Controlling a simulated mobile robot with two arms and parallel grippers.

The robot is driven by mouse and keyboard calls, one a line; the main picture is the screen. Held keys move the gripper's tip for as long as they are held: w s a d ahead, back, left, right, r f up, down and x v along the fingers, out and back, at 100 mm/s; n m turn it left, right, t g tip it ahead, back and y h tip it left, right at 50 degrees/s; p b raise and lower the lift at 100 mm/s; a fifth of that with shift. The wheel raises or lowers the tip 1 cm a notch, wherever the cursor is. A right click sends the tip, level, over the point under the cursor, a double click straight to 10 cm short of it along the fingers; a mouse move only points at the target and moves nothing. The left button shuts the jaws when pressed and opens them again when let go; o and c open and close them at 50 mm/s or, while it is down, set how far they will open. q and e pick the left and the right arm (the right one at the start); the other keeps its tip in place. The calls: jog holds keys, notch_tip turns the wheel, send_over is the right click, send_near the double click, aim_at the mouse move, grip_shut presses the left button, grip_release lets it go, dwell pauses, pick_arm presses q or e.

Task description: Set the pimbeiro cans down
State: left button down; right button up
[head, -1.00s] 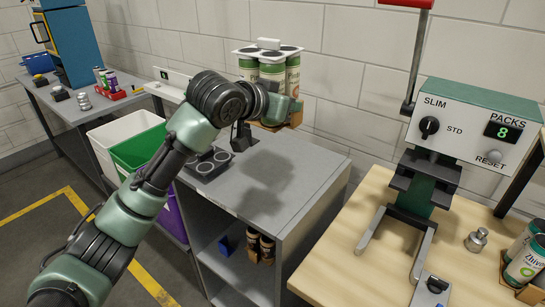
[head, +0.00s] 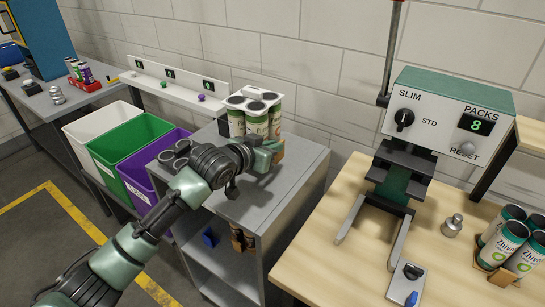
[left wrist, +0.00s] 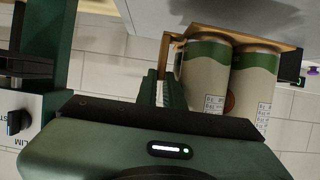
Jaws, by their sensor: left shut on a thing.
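A pack of green-and-white cans (head: 255,122) is in my left gripper (head: 268,155), above the top of the grey cabinet (head: 285,195). The pack is upright, with a white carrier (head: 257,92) over the tops and a brown cardboard tray at its base. My left gripper is shut on the pack from the near side. In the left wrist view, two of the cans (left wrist: 205,75) appear upside down, with the brown tray (left wrist: 240,36) close to a grey surface. I cannot tell whether the tray touches the cabinet top. The can name is not readable. My right gripper is not in view.
A dark holder with round places (head: 172,157) sits at the cabinet's left edge. White, green (head: 133,145) and purple bins stand left. A machine (head: 445,125) and a tray of Zhivo cans (head: 508,245) are on the wooden table. The cabinet top's front is clear.

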pick_arm(q)
notch_tip(320, 180, down, 3)
jog(key=shift+f+p, duration=0.2)
jog(key=shift+p, duration=0.2)
jog(key=shift+f, duration=0.5)
jog(key=c, duration=1.5)
grip_release()
jog(key=shift+f, duration=0.15)
jog(key=shift+c, duration=0.2)
jog(key=b+v, duration=0.2)
jog(key=v, duration=1)
